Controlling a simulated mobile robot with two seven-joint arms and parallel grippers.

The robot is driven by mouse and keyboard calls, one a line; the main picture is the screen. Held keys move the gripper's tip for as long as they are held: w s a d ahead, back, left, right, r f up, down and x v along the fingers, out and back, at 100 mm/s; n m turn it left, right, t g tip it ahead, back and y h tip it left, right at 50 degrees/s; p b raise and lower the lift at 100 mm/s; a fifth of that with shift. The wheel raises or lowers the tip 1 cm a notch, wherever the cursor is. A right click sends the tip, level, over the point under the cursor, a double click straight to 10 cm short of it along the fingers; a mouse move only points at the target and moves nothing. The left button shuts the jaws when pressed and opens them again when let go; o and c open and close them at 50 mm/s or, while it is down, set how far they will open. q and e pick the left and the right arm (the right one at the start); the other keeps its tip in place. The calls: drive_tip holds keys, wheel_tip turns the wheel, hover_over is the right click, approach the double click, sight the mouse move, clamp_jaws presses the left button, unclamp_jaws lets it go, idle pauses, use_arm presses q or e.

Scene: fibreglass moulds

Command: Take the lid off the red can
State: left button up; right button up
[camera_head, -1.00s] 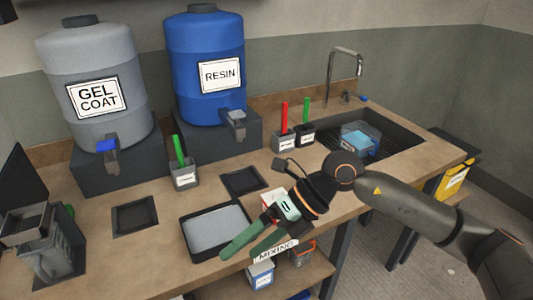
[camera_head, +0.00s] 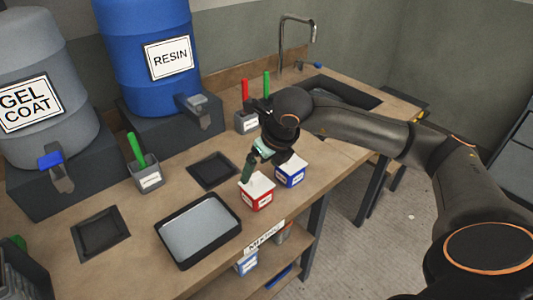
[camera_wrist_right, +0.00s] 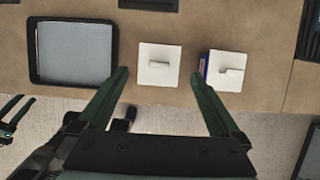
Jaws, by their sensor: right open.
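The red can (camera_head: 257,201) stands on the worktop near its front edge. Its white square lid (camera_head: 261,184) is on it, and the lid's raised grip (camera_wrist_right: 159,64) shows in the right wrist view. My right gripper (camera_head: 258,168) is open and empty, just above the red can and pointing down; its arm crosses from the right. In the right wrist view its green fingertips (camera_wrist_right: 159,78) lie apart on either side of the lid, toward its lower edge. At that view's left edge, green fingers, apparently my left gripper (camera_wrist_right: 15,112), look apart and empty.
A blue can (camera_head: 291,175) with a similar white lid stands close to the right of the red can. A black tray of grey content (camera_head: 162,252) lies to the left. A dark square plate (camera_head: 212,170) lies behind. The gel coat and resin drums (camera_head: 150,65) stand further back.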

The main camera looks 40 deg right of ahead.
sight(256, 176)
drive_tip(key=x, duration=0.5)
drive_tip(key=shift+w+f+p, duration=0.15)
drive_tip(key=shift+f+p, duration=0.15)
drive_tip(key=shift+f, duration=0.05)
drive_tip(key=c, duration=1.1)
drive_tip(key=shift+r, duration=0.3)
drive_tip(key=shift+r+p, duration=1.35)
drive_tip(key=shift+r, duration=0.85)
